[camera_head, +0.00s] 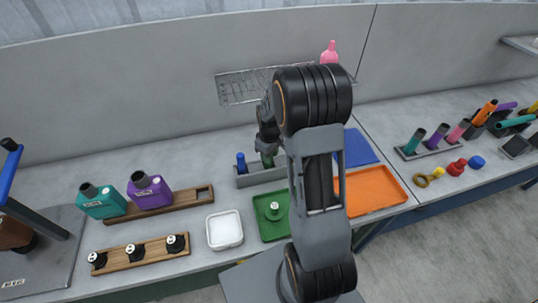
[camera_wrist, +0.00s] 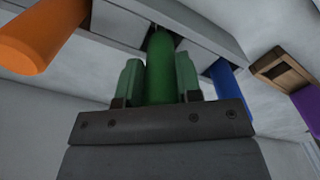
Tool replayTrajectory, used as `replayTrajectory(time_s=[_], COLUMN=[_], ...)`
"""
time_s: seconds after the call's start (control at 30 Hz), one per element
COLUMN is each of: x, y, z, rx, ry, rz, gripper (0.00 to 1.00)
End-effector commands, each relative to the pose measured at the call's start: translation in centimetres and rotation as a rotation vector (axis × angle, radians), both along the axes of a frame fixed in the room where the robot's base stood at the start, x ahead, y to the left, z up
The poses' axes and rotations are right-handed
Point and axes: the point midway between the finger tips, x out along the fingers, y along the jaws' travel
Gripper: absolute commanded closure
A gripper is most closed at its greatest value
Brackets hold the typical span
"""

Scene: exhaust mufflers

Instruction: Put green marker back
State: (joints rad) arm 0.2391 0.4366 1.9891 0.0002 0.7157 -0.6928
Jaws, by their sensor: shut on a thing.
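My gripper (camera_wrist: 159,80) is shut on the green marker (camera_wrist: 160,62), with one finger on each side of it. In the head view my gripper (camera_head: 267,144) is over the grey marker holder (camera_head: 250,181), and part of the green marker (camera_head: 267,160) shows below it. In the wrist view the marker's far end lies at the holder (camera_wrist: 205,38), between dark slots; I cannot tell how deep it sits. A blue marker (camera_head: 241,162) stands in the holder's left part. In the wrist view an orange marker (camera_wrist: 42,38) and the blue marker (camera_wrist: 228,80) flank the green one.
A green tray (camera_head: 270,232) and an orange tray (camera_head: 372,208) lie in front, partly behind my arm. A white tray (camera_head: 224,230) and wooden racks with a teal bottle (camera_head: 103,202) and purple bottle (camera_head: 150,192) are left. A wire shelf (camera_head: 243,87) is above.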

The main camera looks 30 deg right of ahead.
Motion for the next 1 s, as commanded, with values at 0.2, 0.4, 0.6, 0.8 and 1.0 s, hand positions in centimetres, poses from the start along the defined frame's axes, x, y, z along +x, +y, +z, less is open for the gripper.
replayTrajectory(time_s=[0.2, 0.4, 0.6, 0.8, 1.0], x=[-0.02, -0.01, -0.02, -0.02, -0.02], y=[0.01, 0.03, 0.04, 0.04, 0.04], z=[-0.9, -0.95, -1.16, -1.15, -1.11], rx=[0.0, 0.0, 0.0, 0.0, 0.0], ry=[-0.001, 0.0, 0.0, 0.0, 0.0], rz=[0.0, 0.0, 0.001, 0.001, 0.001], gripper=[0.88, 0.88, 0.6, 0.42, 0.42])
